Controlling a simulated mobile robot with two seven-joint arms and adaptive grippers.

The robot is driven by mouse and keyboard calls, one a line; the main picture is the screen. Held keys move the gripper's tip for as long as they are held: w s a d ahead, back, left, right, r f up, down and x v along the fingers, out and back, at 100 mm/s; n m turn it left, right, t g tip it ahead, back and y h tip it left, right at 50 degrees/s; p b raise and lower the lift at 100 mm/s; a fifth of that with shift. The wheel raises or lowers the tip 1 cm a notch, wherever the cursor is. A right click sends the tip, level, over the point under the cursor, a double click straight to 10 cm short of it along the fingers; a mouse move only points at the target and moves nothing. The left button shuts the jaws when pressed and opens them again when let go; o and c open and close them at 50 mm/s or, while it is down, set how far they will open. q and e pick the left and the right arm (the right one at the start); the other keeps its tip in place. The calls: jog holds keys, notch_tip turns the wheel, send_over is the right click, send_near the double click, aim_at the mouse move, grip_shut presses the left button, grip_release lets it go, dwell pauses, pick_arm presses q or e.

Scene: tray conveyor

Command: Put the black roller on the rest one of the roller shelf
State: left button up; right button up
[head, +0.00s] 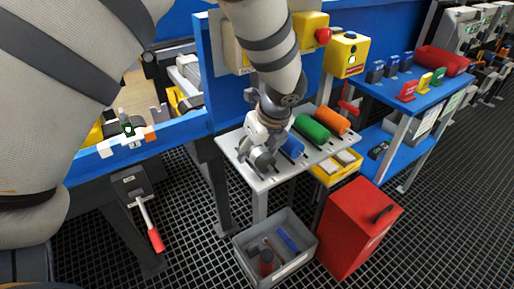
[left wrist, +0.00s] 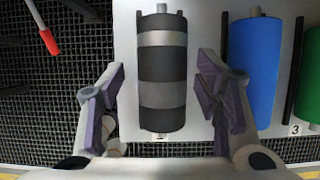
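The black roller (left wrist: 162,75), dark with grey bands, lies lengthwise on the left end of the white roller shelf (head: 229,141) in the left wrist view, over a partly hidden number mark that looks like 1. My left gripper (left wrist: 160,90) is open, with a finger on each side of the roller and a visible gap on both sides. In the head view my left gripper (head: 259,150) is low over the shelf's left end and largely hides the roller. My right gripper is not in view.
A blue roller (left wrist: 255,70) lies close right of my gripper's right finger, then green (head: 312,128) and orange (head: 332,119) rollers. Black dividers stand between places. A grey crate (head: 248,263) with loose items and a red box (head: 350,238) stand on the floor below.

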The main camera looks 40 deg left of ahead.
pick_arm(q)
jog(key=shift+r, duration=0.35)
jog(key=p+v, duration=0.1)
jog(key=v, duration=1)
jog(key=shift+r+p, duration=0.3)
pick_arm(e)
jog(key=shift+w+r+t, duration=0.4)
jog(key=shift+w+r, duration=0.65)
